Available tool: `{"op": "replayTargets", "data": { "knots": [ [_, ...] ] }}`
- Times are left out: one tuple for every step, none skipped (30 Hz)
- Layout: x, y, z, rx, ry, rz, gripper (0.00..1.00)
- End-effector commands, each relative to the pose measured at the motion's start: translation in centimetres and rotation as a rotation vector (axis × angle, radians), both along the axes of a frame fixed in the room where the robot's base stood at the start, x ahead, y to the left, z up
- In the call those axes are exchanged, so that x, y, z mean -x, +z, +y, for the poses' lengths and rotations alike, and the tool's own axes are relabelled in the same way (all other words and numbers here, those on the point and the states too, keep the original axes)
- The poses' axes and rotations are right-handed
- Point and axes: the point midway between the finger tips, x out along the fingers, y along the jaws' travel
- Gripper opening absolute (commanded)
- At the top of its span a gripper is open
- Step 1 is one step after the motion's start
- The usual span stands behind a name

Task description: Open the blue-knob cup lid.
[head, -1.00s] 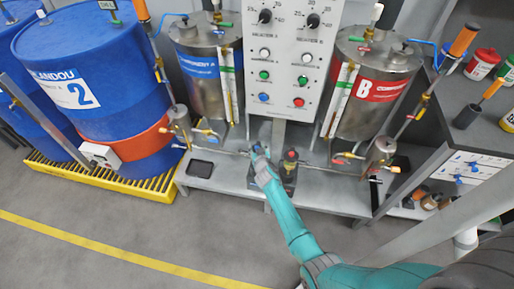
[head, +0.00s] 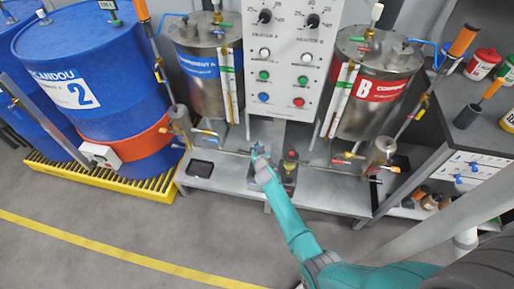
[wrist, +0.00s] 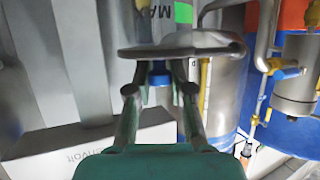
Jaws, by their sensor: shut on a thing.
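In the head view my gripper (head: 258,152) is at the left of two small cups on the low shelf in front of the control panel. In the wrist view the fingers of my gripper (wrist: 160,82) are shut on the blue knob (wrist: 159,77). A flat grey lid (wrist: 180,51) shows just beyond the knob, seen nearly edge-on. The cup under it is mostly hidden by my arm in the head view, so I cannot tell whether the lid is apart from it. The red-knob cup (head: 290,157) stands close on the right.
The panel (head: 285,60) rises behind the cups. Metal tanks stand at left (head: 208,75) and right (head: 375,95), with valves and pipes below. A blue drum (head: 85,75) is far left. A dark tray (head: 200,168) lies on the shelf. Grey floor is clear in front.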

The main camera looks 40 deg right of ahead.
Motion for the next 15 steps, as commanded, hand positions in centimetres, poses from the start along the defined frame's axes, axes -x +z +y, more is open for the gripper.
{"op": "replayTargets", "data": {
  "knots": [
    [-0.02,0.06,-0.04,-0.005,-0.001,0.001,0.0],
    [-0.04,0.1,-0.04,-0.006,0.0,0.004,0.0],
    [-0.06,0.14,-0.06,-0.01,0.0,0.006,0.0],
    [-0.08,0.19,-0.07,-0.014,0.0,0.008,0.0],
    [-0.08,0.21,-0.08,-0.018,-0.001,0.012,0.0],
    [-0.1,0.26,-0.11,-0.024,-0.001,0.016,0.0],
    [-0.12,0.29,-0.13,-0.029,-0.001,0.019,0.0],
    [-0.14,0.33,-0.12,-0.034,0.0,0.023,0.0],
    [-0.16,0.35,-0.16,-0.041,0.0,0.029,0.0],
    [-0.17,0.39,-0.18,-0.047,-0.001,0.033,0.0],
    [-0.19,0.45,-0.2,-0.052,0.0,0.037,0.0],
    [-0.23,0.53,-0.23,-0.06,0.0,0.043,0.0],
    [-0.24,0.57,-0.26,-0.066,0.0,0.049,0.0],
    [-0.28,0.63,-0.29,-0.073,-0.001,0.052,0.0],
    [-0.3,0.69,-0.32,-0.081,0.0,0.059,0.0]
  ]
}}
